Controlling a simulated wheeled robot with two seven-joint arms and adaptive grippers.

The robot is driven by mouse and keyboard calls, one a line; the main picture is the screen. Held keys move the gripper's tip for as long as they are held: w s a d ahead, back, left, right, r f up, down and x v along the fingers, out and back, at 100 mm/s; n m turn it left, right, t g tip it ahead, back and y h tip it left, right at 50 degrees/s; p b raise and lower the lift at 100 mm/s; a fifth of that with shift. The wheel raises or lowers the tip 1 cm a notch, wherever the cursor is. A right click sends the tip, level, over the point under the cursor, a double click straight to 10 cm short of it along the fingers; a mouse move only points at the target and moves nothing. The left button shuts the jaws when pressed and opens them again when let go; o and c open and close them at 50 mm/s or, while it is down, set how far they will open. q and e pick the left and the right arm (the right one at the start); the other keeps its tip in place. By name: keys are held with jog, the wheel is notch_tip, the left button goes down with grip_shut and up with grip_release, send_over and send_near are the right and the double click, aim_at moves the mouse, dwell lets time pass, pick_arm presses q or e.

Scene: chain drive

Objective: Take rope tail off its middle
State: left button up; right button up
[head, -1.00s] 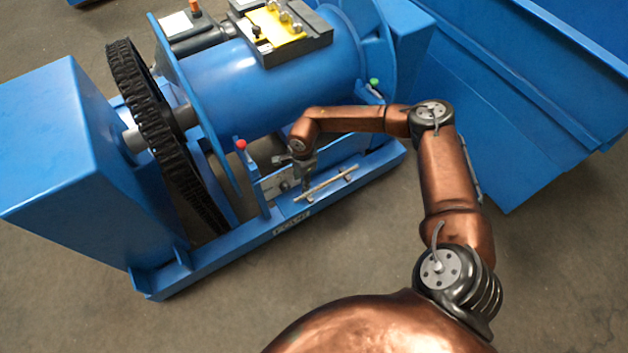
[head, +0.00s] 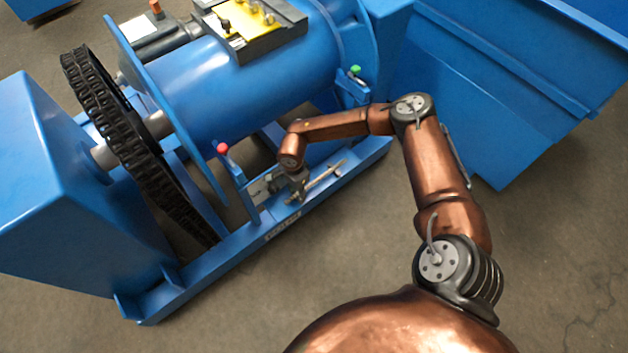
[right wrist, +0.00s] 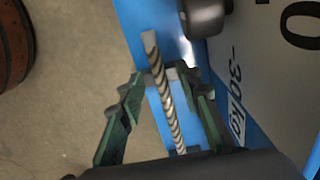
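The rope tail (head: 326,176) is a thin grey rod-like piece lying along the blue machine's front rail. In the right wrist view the rope tail (right wrist: 164,88) shows dark twisted stripes and a pale end, and it runs between my fingers. My right gripper (head: 298,194) is at the left part of the rope tail in the head view. In the right wrist view my right gripper (right wrist: 163,92) is open, with a green-black finger on each side of the rope and a gap to the left finger. The supports under the rope are partly hidden. My left gripper is not in view.
The blue drum (head: 240,85) stands behind the rail. A red-knobbed lever (head: 223,148) and a green-knobbed one (head: 355,71) rise near it. A black chain wheel (head: 125,140) is left. A marked pale plate (right wrist: 265,70) is close beside my right gripper. Bare floor lies in front.

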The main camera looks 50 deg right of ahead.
jog(key=shift+c, duration=0.7)
grip_shut()
